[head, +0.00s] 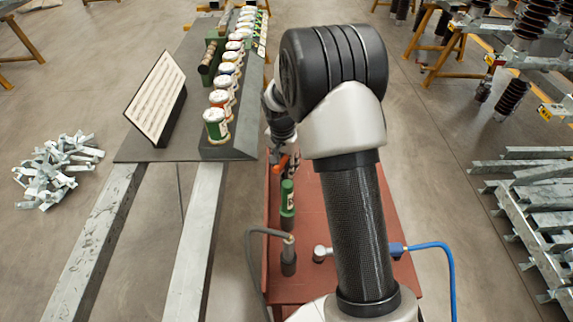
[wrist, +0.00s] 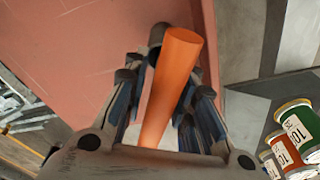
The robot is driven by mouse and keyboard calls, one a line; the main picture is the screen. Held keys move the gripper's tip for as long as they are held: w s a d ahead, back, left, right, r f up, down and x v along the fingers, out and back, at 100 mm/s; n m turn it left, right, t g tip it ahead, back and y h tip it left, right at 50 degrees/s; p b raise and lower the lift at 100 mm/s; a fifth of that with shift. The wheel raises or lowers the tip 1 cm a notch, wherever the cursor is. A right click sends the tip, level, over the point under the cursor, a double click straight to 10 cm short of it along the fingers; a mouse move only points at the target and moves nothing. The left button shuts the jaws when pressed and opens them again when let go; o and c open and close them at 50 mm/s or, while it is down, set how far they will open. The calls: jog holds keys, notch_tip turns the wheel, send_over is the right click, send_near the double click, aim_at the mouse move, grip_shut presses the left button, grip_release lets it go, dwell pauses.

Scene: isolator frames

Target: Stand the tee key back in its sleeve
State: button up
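The tee key (head: 281,162) shows as an orange bar at my gripper in the head view. In the wrist view the orange bar (wrist: 172,85) lies lengthwise between my fingers, one end pointing away from the palm. My gripper (wrist: 160,78) appears shut on it; the grip faces are partly hidden. Whether this cylinder is the sleeve I cannot tell. A grey round end (wrist: 157,34) shows beyond the bar in the wrist view. The key's shaft is not clearly visible.
On the red deck (head: 320,285) stand a dark cylinder (head: 288,264) beside a bent grey hose and a blue hose fitting (head: 397,248). Left is a grey bench with a row of labelled tins (head: 216,125) and a sloped board (head: 156,98). Metal brackets (head: 58,170) lie on the floor.

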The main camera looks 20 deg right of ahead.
jog(key=shift+o, duration=1.2)
jog(key=r, duration=0.8)
jog(key=s+a+r, duration=0.1)
jog(key=r, duration=0.3)
jog(key=shift+a, duration=0.1)
